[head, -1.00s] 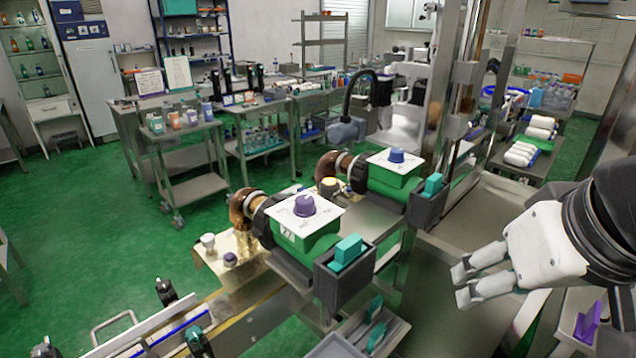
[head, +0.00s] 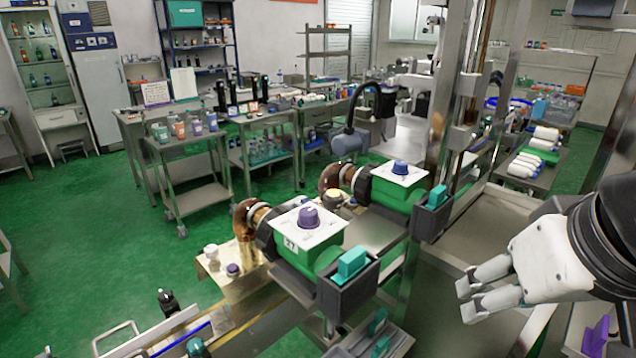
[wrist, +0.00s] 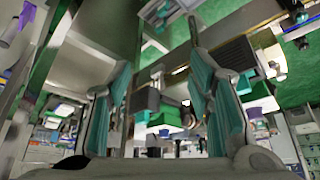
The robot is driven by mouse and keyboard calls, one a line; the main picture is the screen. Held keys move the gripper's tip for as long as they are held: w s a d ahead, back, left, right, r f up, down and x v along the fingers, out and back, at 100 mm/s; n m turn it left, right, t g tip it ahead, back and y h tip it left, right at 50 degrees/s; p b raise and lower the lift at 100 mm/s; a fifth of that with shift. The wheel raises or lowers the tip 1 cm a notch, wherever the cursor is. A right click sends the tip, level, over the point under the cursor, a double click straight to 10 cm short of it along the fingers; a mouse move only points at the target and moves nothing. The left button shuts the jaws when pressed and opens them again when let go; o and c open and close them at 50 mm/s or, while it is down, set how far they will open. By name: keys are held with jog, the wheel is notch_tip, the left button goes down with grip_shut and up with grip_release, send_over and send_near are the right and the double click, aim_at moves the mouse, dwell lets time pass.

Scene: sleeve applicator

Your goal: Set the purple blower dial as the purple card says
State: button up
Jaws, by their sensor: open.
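The purple dial (head: 308,216) sits on a white marked plate (head: 328,232) on top of the nearer green blower (head: 300,257), left of my gripper in the head view. The plate's marks and the dial's pointer are too small to read. My gripper (head: 469,300) is open and empty, its fingers pointing left, apart from the blower. Its teal-padded fingers show spread in the wrist view (wrist: 165,100). A purple object (head: 595,337) stands at the lower right edge; I cannot tell whether it is the card, and no writing on it shows.
A second green blower (head: 392,190) with a blue dial (head: 400,167) stands behind. Grey holders with teal blocks (head: 352,264) stick out on the blowers' right sides. A metal column (head: 455,120) rises behind my gripper. Green floor lies open at left.

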jog(key=w+a+r+n+g+b, duration=0.2)
jog(key=w+a+r+n+b, duration=0.1)
jog(key=w+a+r+n, duration=0.4)
jog(key=n+g+b, duration=0.4)
jog(key=n+b, duration=0.1)
jog(key=n, duration=0.4)
send_near(309, 211)
notch_tip(309, 211, down, 9)
jog(key=shift+s+f, duration=0.1)
jog(key=shift+s, duration=0.05)
grip_shut()
